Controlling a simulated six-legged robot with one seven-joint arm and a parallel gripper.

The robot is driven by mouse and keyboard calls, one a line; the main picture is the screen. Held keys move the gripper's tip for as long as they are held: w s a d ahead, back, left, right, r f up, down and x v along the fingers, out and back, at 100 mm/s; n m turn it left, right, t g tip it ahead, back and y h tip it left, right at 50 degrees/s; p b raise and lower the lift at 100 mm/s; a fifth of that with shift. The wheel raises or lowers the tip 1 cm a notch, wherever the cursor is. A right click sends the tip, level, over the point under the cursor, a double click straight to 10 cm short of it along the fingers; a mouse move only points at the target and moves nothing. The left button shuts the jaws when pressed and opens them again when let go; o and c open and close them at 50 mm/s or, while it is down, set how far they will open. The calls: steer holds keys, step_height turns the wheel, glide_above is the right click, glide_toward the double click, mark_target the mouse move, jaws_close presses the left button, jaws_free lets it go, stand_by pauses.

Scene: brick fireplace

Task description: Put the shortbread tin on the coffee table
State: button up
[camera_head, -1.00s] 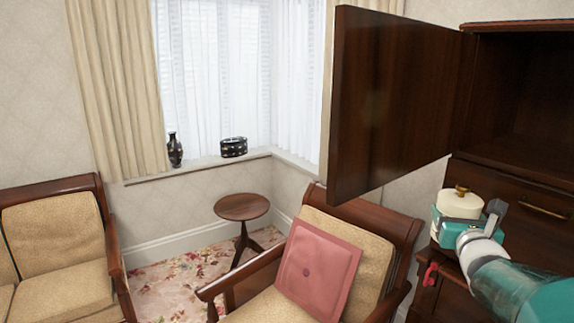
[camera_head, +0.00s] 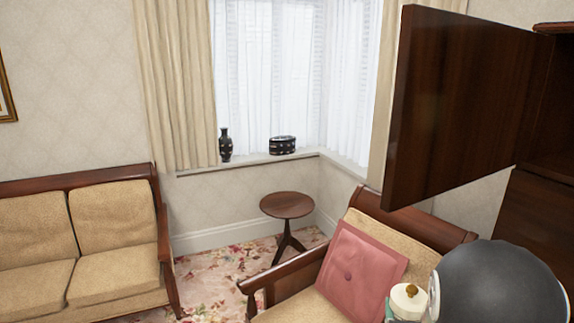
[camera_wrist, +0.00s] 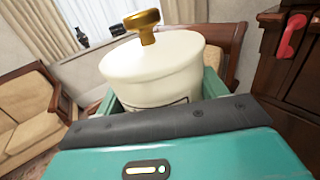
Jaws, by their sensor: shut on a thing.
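A cream-white round canister with a gold knob on its lid, seemingly the shortbread tin (camera_wrist: 152,68), fills the middle of the wrist view. My gripper (camera_wrist: 160,92) is shut on it, with a teal jaw on each side, and holds it roughly upright. A dark mark on its lower front is mostly hidden by my gripper. The tin (camera_head: 408,300) also shows at the bottom of the head view, partly covered by my arm. No low coffee table shows for certain; a small round wooden table (camera_head: 287,204) stands below the window.
An armchair (camera_head: 400,236) with a pink cushion (camera_head: 358,268) stands in front of the round table. A beige sofa (camera_head: 110,265) is at left. An open cabinet door (camera_head: 460,105) juts out at right. Flowered carpet (camera_head: 215,275) lies clear between the seats.

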steer(key=w+a+f+n+y, duration=0.1)
steer(key=w+a+f, duration=0.1)
steer(key=a+f, duration=0.5)
steer(key=w+a+f+n+y, duration=0.1)
steer(key=a+f, duration=0.5)
steer(key=f, duration=0.6)
steer(key=shift+w+a+f+y, duration=0.35)
steer(key=shift+a+y, duration=0.05)
steer(key=shift+y, duration=0.2)
steer(key=shift+s, duration=0.15)
